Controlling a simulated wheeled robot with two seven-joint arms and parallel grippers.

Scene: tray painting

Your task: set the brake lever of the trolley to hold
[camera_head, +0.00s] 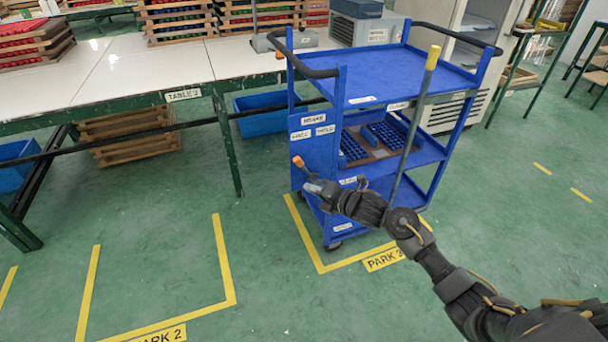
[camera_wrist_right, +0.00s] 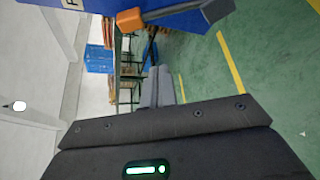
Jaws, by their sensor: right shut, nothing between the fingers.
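The blue trolley (camera_head: 376,85) stands on the floor, with BRAKE, FREE and HOLD labels (camera_head: 313,127) on its left end panel. The brake lever (camera_head: 298,161) has an orange tip below the labels, on the FREE side. Its lower part is partly hidden by my right gripper (camera_head: 309,187). In the right wrist view the lever's orange tip (camera_wrist_right: 130,20) and dark shaft lie beyond the fingertips (camera_wrist_right: 157,70), towards the top. The right fingers are shut and empty, close to the lever; whether they touch it I cannot tell. My left gripper is out of view.
A grey bar with a yellow end (camera_head: 433,58) rises in front of the trolley's near side. The white table (camera_head: 130,65) and a blue bin (camera_head: 262,118) are to the left. Yellow parking lines (camera_head: 309,234) mark the floor, which is open in front.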

